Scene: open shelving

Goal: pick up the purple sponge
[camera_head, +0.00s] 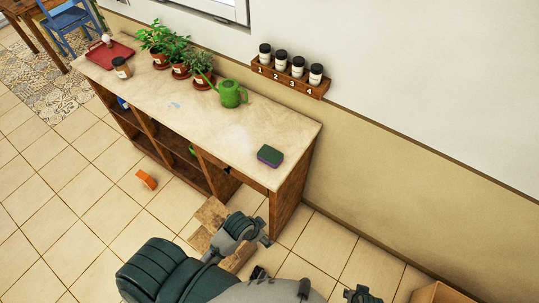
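The purple sponge (270,156) has a dark green top and lies flat on the counter (225,130), near its right end and front edge. My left gripper (263,236) is low in front of the counter's right end, below the sponge and apart from it. It is too small and partly hidden to tell whether its fingers are open. A part of my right arm's end (362,294) shows at the bottom edge. Its fingers cannot be made out.
A green watering can (230,94), potted plants (178,70), a brown jar (121,67) and a red tray (107,56) stand left on the counter. A wall rack (290,78) holds jars. An orange object (146,179) lies on the floor. The counter around the sponge is clear.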

